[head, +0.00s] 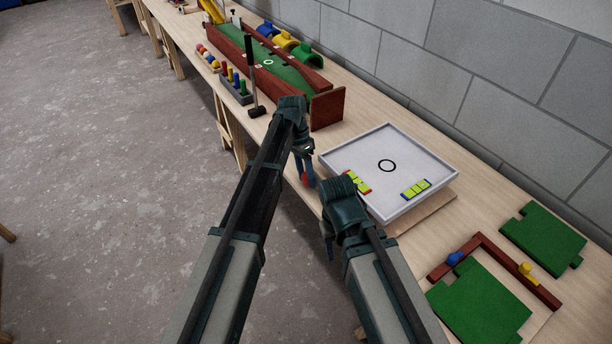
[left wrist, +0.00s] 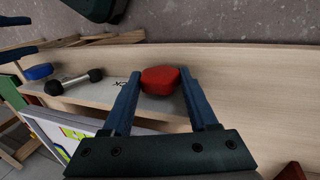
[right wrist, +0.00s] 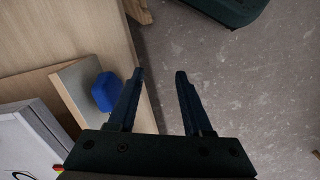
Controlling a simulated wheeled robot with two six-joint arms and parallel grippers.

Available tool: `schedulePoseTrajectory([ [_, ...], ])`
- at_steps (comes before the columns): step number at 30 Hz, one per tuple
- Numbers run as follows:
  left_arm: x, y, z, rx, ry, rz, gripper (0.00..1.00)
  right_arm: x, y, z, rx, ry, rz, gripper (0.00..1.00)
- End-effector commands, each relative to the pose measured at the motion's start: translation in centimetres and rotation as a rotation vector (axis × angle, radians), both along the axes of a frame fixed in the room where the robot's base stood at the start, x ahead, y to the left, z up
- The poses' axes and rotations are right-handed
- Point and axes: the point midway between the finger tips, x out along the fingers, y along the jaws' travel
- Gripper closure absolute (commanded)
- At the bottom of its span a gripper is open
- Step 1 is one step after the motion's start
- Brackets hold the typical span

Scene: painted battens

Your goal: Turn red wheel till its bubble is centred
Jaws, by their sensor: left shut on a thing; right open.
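The red wheel (left wrist: 160,80) sits between the fingers of my left gripper (head: 305,165), which is shut on it at the near left edge of the white tilting tray (head: 400,150). It shows partly in the head view (head: 304,179). Two yellow-green bubble vials lie on the tray: one with red ends (head: 357,182) and one at the right (head: 416,188). Their bubbles are too small to read. My right gripper (right wrist: 159,73) is open and empty. The blue wheel (right wrist: 105,92) is just left of its fingers, apart from them.
Behind my left gripper a hammer (head: 257,110) stands on the bench, beside a long red-sided green trough (head: 328,108). Green puzzle-shaped boards (head: 543,236) and red battens (head: 500,262) lie at the right. A grey block wall runs along the back.

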Motion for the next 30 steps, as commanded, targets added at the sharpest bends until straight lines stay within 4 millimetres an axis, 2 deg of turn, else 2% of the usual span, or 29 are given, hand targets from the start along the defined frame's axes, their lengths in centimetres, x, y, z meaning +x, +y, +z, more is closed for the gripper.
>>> schedulePoseTrajectory([
  [11,-0.4,-0.1,0.1,0.045,-0.065,-0.001,0.96,0.0,0.0,0.6,0.000,0.000,0.000,0.50],
  [19,-0.8,-0.3,0.0,0.162,-0.223,-0.003,0.96,0.0,0.0,1.0,0.000,0.000,0.000,0.50],
  [30,-1.0,-0.5,-0.2,0.303,-0.415,-0.003,0.96,0.0,0.0,0.4,0.000,0.000,0.000,0.50],
])
